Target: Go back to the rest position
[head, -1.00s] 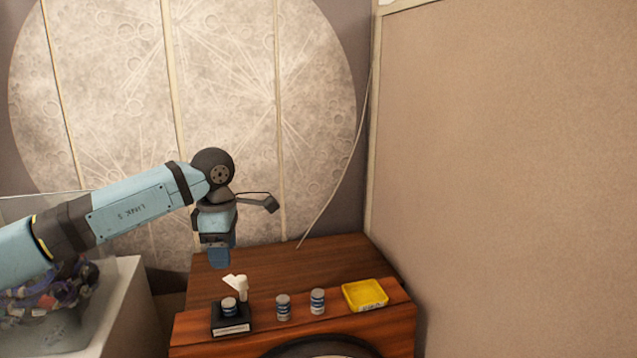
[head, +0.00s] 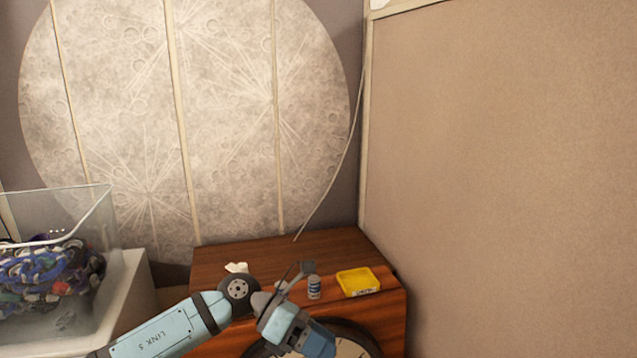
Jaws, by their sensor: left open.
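My left arm comes in from the bottom left, low in the head view. My left gripper (head: 321,343) points down and to the right, in front of the wooden cabinet and over a round dial at its front. Its jaws are open, and nothing shows between them. My right gripper is out of view.
A wooden cabinet (head: 300,251) stands against the wall. On it are a striped can (head: 314,289), a yellow tray (head: 358,281) and a white object (head: 236,268). My arm hides the black stand and most of another can. A glass tank (head: 95,215) stands at left.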

